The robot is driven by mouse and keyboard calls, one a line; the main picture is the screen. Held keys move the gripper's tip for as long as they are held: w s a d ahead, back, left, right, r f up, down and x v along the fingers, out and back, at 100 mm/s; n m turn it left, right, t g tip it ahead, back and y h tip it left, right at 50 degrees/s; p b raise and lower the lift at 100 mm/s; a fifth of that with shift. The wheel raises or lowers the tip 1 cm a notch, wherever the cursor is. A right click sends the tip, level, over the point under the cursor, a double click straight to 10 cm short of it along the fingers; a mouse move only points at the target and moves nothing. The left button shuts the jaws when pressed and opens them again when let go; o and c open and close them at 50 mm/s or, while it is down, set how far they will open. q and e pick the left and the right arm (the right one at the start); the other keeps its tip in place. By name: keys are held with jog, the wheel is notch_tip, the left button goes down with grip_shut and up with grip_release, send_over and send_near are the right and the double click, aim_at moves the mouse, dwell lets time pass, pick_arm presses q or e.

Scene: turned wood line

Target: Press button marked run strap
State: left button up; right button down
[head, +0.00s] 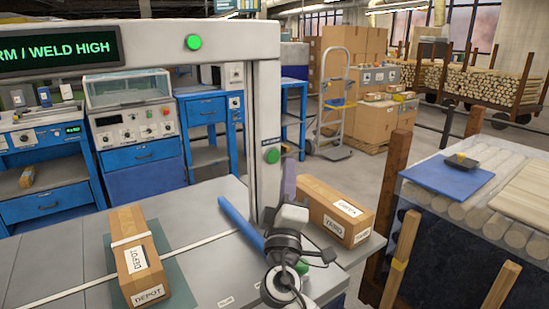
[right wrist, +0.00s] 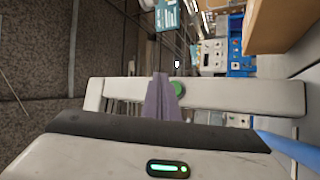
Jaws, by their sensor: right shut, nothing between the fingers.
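A round green button (head: 271,156) sits on the grey post of the strapping arch (head: 264,100). Another green button (head: 193,42) is on its top beam. No "run strap" lettering is readable on either. My right gripper (head: 289,172) is shut and empty, its purple-grey fingers pointing away just right of the post button. In the right wrist view, the closed fingers (right wrist: 162,78) overlap the left edge of a green button (right wrist: 178,88) on a pale bar. I cannot tell whether they touch it. My left gripper is out of view.
A strapped carton marked DEPOT (head: 140,260) lies on the grey table at left. Another carton (head: 335,208) lies right of my gripper. A blue bar (head: 240,222) slants across the table near the post. The display (head: 60,50) reads "RM / WELD HIGH".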

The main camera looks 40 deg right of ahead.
jog(key=shift+s+a, duration=0.15)
jog(key=shift+s, duration=1.1)
